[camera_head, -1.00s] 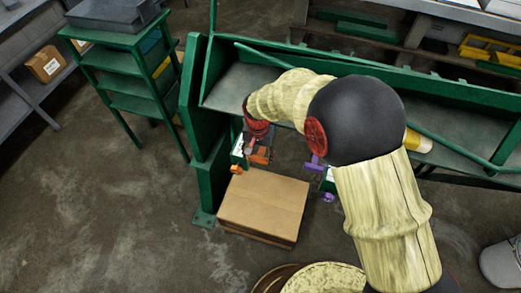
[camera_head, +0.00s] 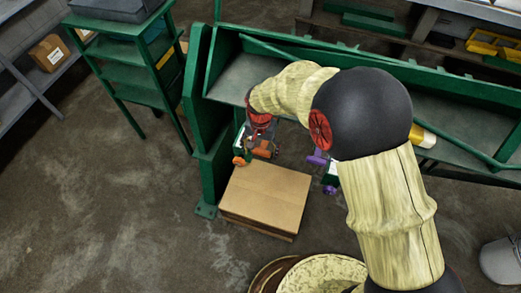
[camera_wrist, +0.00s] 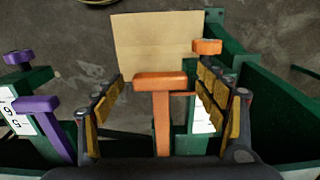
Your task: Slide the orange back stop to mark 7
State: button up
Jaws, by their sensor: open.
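The orange back stop (camera_wrist: 161,110) is T-shaped, with a crossbar and a stem, and stands between the two fingers of my gripper (camera_wrist: 160,76) in the wrist view. My gripper is open, with a visible gap on each side of the stop. An orange knob (camera_wrist: 207,46) sits just beyond the right finger. A white scale plate (camera_wrist: 203,116) lies right of the stop, partly hidden by that finger; its marks are unreadable. In the head view, my gripper (camera_head: 262,142) is at the green bench's left end, near the orange knob (camera_head: 239,160).
A purple stop (camera_wrist: 40,104) and purple knob (camera_wrist: 17,57) stand to the left in the wrist view, beside another white scale plate (camera_wrist: 12,118). A cardboard box (camera_head: 265,195) sits below the gripper. A green upright (camera_head: 205,130) stands close on the left in the head view.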

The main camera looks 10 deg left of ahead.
notch_tip(320, 180, up, 12)
dwell(0.5)
dwell(0.4)
jog(key=s+d+r+t, duration=0.2)
jog(key=s+d+r, duration=0.4)
jog(key=d, duration=0.4)
jog(key=s+d+r+t, duration=0.1)
jog(key=s+d+r, duration=0.5)
jog(key=d, duration=0.5)
jog(key=s+d+r+t, duration=0.2)
jog(key=s+d+r, duration=0.3)
jog(key=d, duration=0.5)
jog(key=shift+s+d+r+n+t, duration=0.3)
jog(key=shift+s+r+n, duration=0.1)
jog(key=shift+r, duration=0.55)
